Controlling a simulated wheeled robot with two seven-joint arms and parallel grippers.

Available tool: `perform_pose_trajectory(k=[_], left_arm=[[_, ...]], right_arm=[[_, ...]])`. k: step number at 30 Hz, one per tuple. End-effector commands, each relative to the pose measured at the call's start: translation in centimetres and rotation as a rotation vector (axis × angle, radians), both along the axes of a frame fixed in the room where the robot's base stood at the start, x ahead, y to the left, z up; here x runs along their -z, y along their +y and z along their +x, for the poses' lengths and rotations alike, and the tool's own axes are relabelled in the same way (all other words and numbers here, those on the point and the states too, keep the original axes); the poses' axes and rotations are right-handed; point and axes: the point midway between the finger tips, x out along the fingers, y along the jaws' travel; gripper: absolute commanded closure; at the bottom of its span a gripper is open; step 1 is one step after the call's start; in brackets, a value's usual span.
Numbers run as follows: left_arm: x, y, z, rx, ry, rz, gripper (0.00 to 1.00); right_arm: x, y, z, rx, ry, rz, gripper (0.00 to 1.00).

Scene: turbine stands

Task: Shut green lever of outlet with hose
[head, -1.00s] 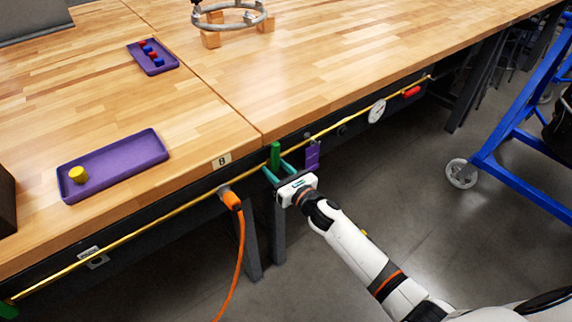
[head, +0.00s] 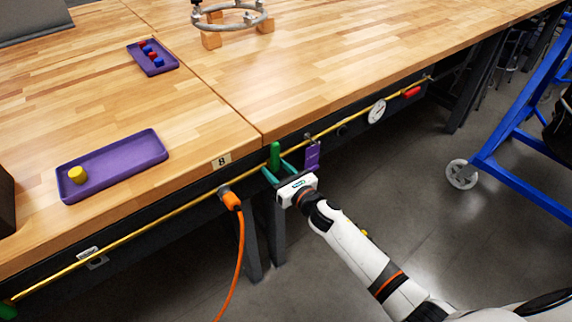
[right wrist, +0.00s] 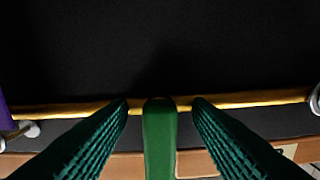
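A green lever (head: 275,155) stands up at the yellow pipe along the table's front edge. In the right wrist view the green lever (right wrist: 160,138) is in the middle, between the two teal fingers. My right gripper (head: 279,170) reaches it from the front. In the right wrist view my right gripper (right wrist: 161,104) is open, with a gap on each side of the lever. An orange hose (head: 240,255) hangs from an orange connector (head: 232,201) on the pipe, left of this lever. The lever's base is hidden by the gripper. My left gripper is not in view.
The yellow pipe (head: 160,222) runs along the table front. A purple handle (head: 312,156) is close right of the gripper, then a gauge (head: 377,111) and a red handle (head: 411,92). A purple tray (head: 115,168) lies on the table. Floor in front is clear.

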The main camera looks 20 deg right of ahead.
Motion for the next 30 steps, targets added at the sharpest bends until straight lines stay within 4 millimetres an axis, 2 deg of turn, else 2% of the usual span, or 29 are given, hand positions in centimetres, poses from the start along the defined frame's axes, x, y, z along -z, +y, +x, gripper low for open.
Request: perform_pose_trajectory(k=[1,3,13,30], left_arm=[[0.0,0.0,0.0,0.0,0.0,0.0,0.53],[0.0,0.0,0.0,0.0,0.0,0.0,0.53],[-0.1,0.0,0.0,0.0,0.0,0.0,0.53],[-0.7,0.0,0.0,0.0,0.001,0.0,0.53]], right_arm=[[0.0,0.0,0.0,0.0,0.0,0.0,0.55],[0.0,0.0,0.0,0.0,0.0,0.0,0.47],[0.0,-0.1,-0.3,0.0,0.0,0.0,0.47],[0.0,-1.6,-4.4,0.0,0.0,0.0,0.47]])
